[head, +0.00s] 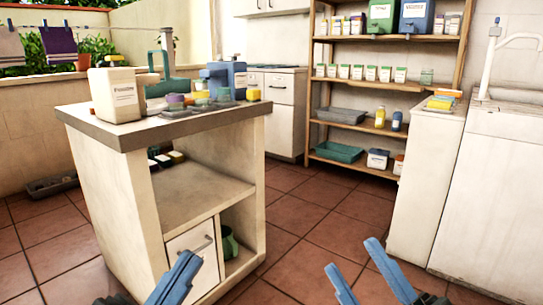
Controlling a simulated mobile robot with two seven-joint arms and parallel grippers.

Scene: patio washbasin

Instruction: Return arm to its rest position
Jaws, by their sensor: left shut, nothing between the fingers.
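My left gripper (188,262) shows at the bottom of the head view, in front of the counter's drawer side. Its blue fingers are together with nothing between them. My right gripper (351,256) is at the bottom right of centre, over the tiled floor. Its two blue fingers are spread apart and nothing shows between them. Both grippers point forward and touch nothing that I can see. The rest of both arms is mostly out of the picture.
A counter (187,127) holds a cream jug (117,95), a blue container (226,76) and several small pots. A cabinet (482,180) stands on the right. A wooden shelf (385,92) with containers is at the back. The tiled floor (325,205) between is clear.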

